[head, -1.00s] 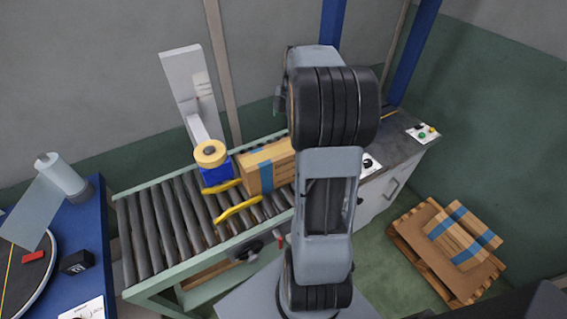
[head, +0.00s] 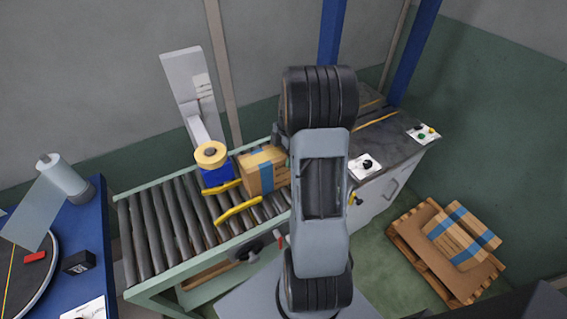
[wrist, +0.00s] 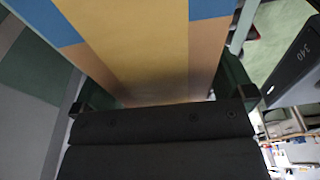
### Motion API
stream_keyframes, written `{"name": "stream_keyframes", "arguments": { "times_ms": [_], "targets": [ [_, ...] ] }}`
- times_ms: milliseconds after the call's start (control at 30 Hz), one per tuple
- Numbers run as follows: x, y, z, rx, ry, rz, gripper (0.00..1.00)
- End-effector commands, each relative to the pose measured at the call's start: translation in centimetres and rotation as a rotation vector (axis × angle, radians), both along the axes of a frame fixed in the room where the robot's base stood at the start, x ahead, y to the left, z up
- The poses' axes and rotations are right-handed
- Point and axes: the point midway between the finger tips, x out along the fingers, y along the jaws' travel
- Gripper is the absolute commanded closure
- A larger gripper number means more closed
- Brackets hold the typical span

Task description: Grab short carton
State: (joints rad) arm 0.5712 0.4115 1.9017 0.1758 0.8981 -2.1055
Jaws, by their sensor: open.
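A brown carton (head: 262,175) with blue tape lies on the roller conveyor, its right end partly behind my arm. In the wrist view the carton (wrist: 145,45) fills the upper middle, very close, with a yellowish band and blue tape patches. My gripper (wrist: 165,97) is open, one finger at each side of the carton's near end. Whether the fingers touch it is not clear.
Yellow guide rails (head: 238,211) and a blue-and-yellow device (head: 214,167) stand left of the carton. The left rollers (head: 165,225) are clear.

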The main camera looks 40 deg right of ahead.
Motion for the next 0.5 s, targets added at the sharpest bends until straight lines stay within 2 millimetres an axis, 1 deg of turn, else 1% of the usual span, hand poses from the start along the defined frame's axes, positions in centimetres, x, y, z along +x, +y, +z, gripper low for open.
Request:
{"name": "stream_keyframes", "arguments": {
  "times_ms": [100, 367, 500],
  "targets": [
    [0.00, 0.14, -0.76, 0.000, 0.000, 0.001, 0.00],
    [0.01, 0.14, -0.92, -0.001, 0.000, 0.001, 0.00],
    [0.01, 0.14, -0.91, -0.001, 0.000, 0.000, 0.12]
  ]
}}
